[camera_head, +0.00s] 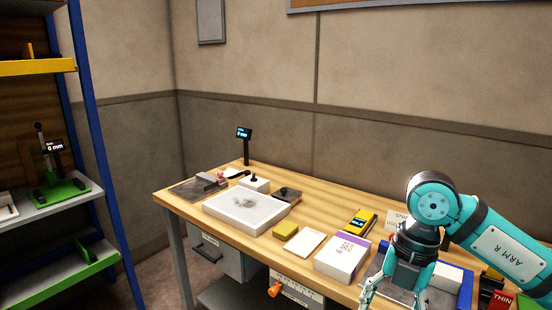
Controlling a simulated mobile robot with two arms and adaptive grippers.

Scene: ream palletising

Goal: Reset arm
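My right arm comes in from the right, and its gripper (396,296) points down over the right part of the wooden workbench (170,199). Its two fingers are apart, and I see nothing held between them. The fingertips reach close to the lower picture edge. The gripper is in front of a blue-edged tray (466,288) holding a pale block, and partly hides it. My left gripper does not show.
A white and purple ream pack (342,257) lies just left of the gripper. Further left are a white card (306,242), a yellow block (285,229), a white tray (225,219) and a small display on a post (245,150). A shelf rack (98,150) stands at left.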

